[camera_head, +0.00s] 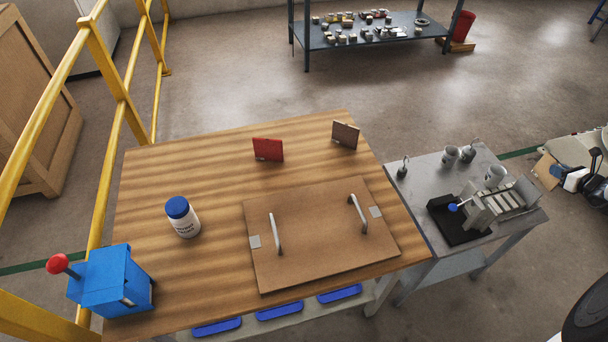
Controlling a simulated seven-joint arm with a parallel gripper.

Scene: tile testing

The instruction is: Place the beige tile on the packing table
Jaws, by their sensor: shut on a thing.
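My gripper is out of view, and so is whatever it may hold. No clearly beige tile shows. A brown tile (345,135) stands upright near the far right corner of the wooden-topped table (200,280). A red tile (268,149) stands upright to its left, apart from it. I cannot tell from this view which surface is the packing table; the wooden-topped table is the largest one here.
On the wooden top are a brown board (320,255) with two handles, a blue-capped white jar (182,217) and a blue box with a red knob (113,280). A grey bench (425,185) with equipment adjoins the right side. Yellow railing (110,70) runs left. The far-left tabletop is clear.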

